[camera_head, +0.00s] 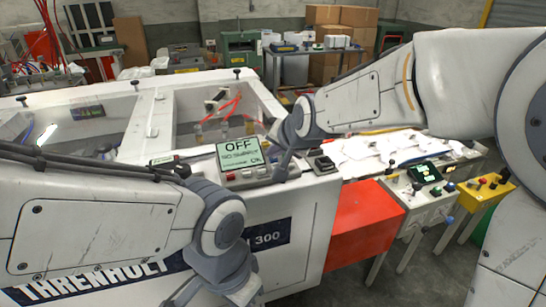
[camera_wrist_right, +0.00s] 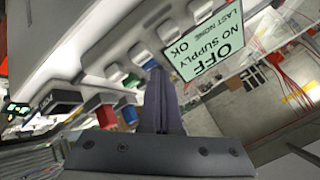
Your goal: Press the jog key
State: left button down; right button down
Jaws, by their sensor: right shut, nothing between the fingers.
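The control panel's screen (camera_head: 240,154) reads OFF, NO SUPPLY and OK on the white machine. The screen shows upside down in the right wrist view (camera_wrist_right: 203,42). My right gripper (camera_head: 281,166) is shut and empty, pointing down at the panel just right of the screen. In the right wrist view, its closed fingers (camera_wrist_right: 155,75) reach the row of pale keys (camera_wrist_right: 115,72). They hide part of the row; contact with a key cannot be told. No jog label is readable. My left gripper (camera_head: 225,290) hangs low at the front; its fingers are unclear.
A red button (camera_wrist_right: 107,115) and a blue one (camera_wrist_right: 128,114) lie near the right fingers. An orange-red box (camera_head: 362,222) and a yellow control box (camera_head: 487,190) stand to the right. The machine's clear-covered bay (camera_head: 215,128) lies behind the panel.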

jog(key=shift+r+p, duration=0.75)
jog(key=shift+r, duration=0.1)
notch_tip(320, 180, up, 5)
jog(key=p, duration=0.4)
dwell(0.7)
